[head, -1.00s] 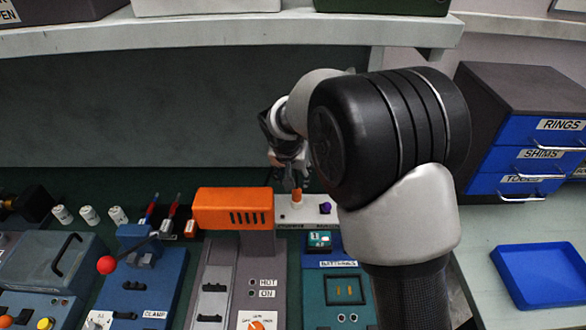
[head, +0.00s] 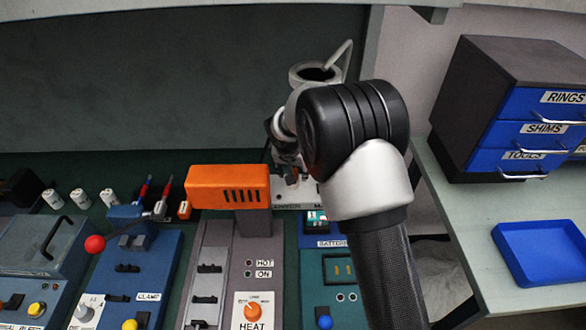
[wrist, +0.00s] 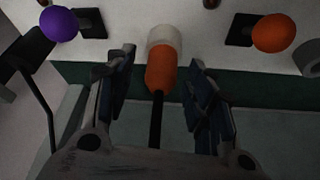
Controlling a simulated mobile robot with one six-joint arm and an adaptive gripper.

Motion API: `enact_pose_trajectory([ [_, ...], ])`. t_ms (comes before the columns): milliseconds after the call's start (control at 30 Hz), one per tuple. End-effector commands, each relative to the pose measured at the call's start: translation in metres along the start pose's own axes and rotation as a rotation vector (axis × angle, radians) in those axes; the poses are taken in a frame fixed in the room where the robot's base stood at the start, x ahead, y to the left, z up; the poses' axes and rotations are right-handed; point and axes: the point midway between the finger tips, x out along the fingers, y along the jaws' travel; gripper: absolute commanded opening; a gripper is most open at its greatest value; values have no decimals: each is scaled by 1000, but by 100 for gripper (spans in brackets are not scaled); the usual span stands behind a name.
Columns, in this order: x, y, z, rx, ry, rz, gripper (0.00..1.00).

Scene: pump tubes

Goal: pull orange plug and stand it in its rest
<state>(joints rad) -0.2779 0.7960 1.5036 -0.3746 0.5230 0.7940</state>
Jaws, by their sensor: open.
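The orange plug (wrist: 160,67) sits in a pale round collar (wrist: 164,38) on a white panel (wrist: 200,17) in the wrist view. A black cord or stem runs from its near end. My gripper (wrist: 158,72) is open, with one finger on each side of the plug and a gap to each. In the head view my gripper (head: 287,172) is low over the white panel (head: 309,192), and my arm hides most of the panel and plug. I cannot make out which part is the rest.
An orange ball (wrist: 274,33) and a purple ball (wrist: 60,24) flank the plug near dark square mounts. An orange housing (head: 228,187) stands close left of my gripper. A blue tray (head: 541,252) and drawer cabinet (head: 470,105) are at right.

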Motion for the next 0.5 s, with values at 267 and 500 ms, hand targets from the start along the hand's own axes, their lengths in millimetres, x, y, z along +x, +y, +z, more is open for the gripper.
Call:
enact_pose_trajectory([
  [267,0,0,0,0,0,0,37],
  [500,0,0,0,0,0,0,21],
])
